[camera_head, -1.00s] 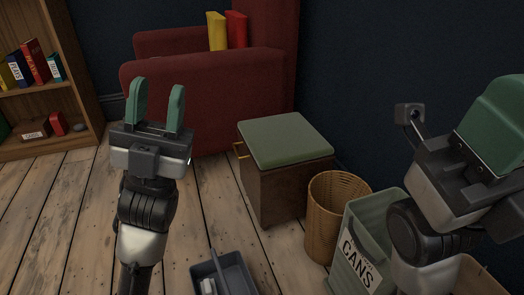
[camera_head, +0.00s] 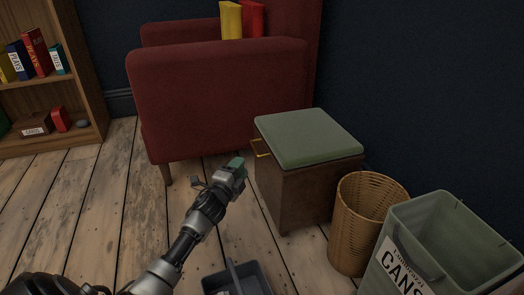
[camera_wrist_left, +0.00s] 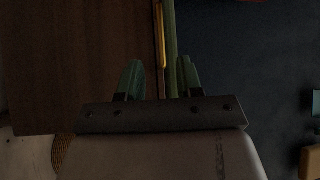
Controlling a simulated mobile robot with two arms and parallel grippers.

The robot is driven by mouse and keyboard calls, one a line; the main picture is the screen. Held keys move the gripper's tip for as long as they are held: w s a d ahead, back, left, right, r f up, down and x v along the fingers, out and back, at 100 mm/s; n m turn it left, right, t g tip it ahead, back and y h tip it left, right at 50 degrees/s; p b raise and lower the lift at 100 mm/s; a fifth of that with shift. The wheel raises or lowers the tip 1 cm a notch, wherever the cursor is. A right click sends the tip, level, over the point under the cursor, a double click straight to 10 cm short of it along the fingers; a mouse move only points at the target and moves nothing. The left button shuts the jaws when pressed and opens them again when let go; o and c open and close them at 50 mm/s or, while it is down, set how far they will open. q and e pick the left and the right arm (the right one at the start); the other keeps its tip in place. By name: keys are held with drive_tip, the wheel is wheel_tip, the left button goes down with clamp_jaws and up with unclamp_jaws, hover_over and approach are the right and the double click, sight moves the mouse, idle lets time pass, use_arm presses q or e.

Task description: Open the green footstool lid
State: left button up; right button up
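The green footstool lid (camera_head: 308,137) lies flat and closed on the dark wooden box (camera_head: 296,190). A brass handle (camera_head: 262,149) sticks out from the lid's left side. My left gripper (camera_head: 237,163) is just left of the box, a little below the handle and apart from it in the head view. In the left wrist view its fingers (camera_wrist_left: 160,80) are open with a gap and nothing held between them. Beyond them show the lid's edge (camera_wrist_left: 170,45), the yellow handle (camera_wrist_left: 160,37) and the box side (camera_wrist_left: 80,70). My right gripper is out of view.
A red armchair (camera_head: 215,100) stands behind the footstool. A wicker basket (camera_head: 365,220) and a green bin labelled CANS (camera_head: 440,245) stand to its right along the dark wall. A grey caddy (camera_head: 262,278) is on the floor in front. Floor at left is free.

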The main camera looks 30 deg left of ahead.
sight(254, 147)
use_arm(q)
drive_tip(key=shift+w+a+r+b, duration=0.2)
drive_tip(key=shift+w+b, duration=0.65)
drive_tip(key=shift+w, duration=0.75)
drive_tip(key=shift+w+a+r+b, duration=0.1)
drive_tip(key=shift+w+r+b, duration=0.15)
drive_tip(key=shift+w+b, duration=0.95)
drive_tip(key=shift+w+a+r+b, duration=0.2)
drive_tip(key=shift+w+b, duration=0.3)
drive_tip(key=shift+w, duration=1.45)
clamp_jaws()
drive_tip(key=shift+d, duration=0.1)
